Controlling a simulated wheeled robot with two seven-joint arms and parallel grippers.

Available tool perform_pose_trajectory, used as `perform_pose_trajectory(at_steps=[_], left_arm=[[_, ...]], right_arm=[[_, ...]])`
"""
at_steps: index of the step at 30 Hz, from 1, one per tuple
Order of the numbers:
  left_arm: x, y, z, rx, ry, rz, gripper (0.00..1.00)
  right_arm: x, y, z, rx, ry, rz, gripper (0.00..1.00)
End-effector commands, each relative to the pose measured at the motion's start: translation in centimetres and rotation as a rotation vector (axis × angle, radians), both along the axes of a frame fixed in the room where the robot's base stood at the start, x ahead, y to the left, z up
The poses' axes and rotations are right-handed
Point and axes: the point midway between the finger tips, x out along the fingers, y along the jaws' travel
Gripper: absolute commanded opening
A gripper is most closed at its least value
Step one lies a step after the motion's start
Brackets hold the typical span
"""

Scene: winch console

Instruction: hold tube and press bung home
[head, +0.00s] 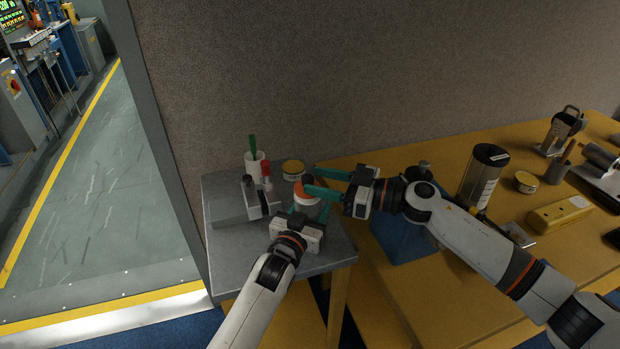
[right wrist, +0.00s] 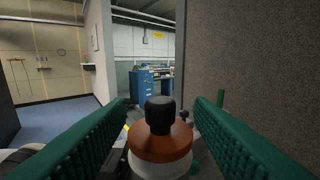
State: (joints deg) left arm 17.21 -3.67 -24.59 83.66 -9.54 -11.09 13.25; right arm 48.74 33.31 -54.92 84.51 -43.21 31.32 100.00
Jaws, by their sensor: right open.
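A white tube (head: 306,209) stands upright on the small grey table, with an orange-brown bung (head: 303,192) at its top. In the right wrist view the bung (right wrist: 160,140) has a black knob (right wrist: 159,114) and sits over the white tube (right wrist: 158,167). My left gripper (head: 306,208) comes from the front, its teal fingers on either side of the tube, apparently shut on it. My right gripper (head: 314,181) reaches in from the right, open, its fingers on either side of the bung with gaps in the wrist view (right wrist: 162,102). How deep the bung sits is unclear.
A partition wall (head: 300,80) stands behind. The yellow bench (head: 450,290) at right carries several items.

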Motion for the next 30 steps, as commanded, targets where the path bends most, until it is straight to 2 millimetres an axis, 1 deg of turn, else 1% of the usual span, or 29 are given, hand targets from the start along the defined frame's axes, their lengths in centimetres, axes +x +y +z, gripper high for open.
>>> perform_pose_trajectory(at_steps=[1, 6, 12, 17, 28, 29, 30], left_arm=[[0.0, 0.0, -0.1, 0.001, 0.002, 0.001, 0.16], [0.0, 0.0, -0.1, 0.001, 0.003, 0.001, 0.16], [0.0, 0.0, -0.1, 0.001, 0.002, 0.000, 0.16], [0.0, 0.0, -0.1, 0.001, 0.002, 0.000, 0.16], [0.0, 0.0, -0.1, 0.001, 0.002, 0.000, 0.16], [0.0, 0.0, -0.1, 0.001, 0.002, 0.000, 0.57], [0.0, 0.0, -0.1, 0.001, 0.002, 0.000, 0.63]], right_arm=[[-0.3, -1.3, -0.1, -0.002, 0.002, -0.005, 0.47], [-1.6, -4.8, -0.1, -0.002, 0.003, -0.005, 0.47], [-2.6, -7.4, 0.0, 0.001, 0.002, -0.003, 0.47], [-3.0, -8.2, 0.1, 0.002, 0.002, 0.000, 0.47], [-3.0, -8.3, 0.1, 0.001, 0.001, -0.001, 0.47], [-3.0, -8.3, 0.1, 0.001, 0.001, -0.001, 0.47], [-3.0, -8.3, 0.1, 0.001, 0.001, -0.001, 0.47]])
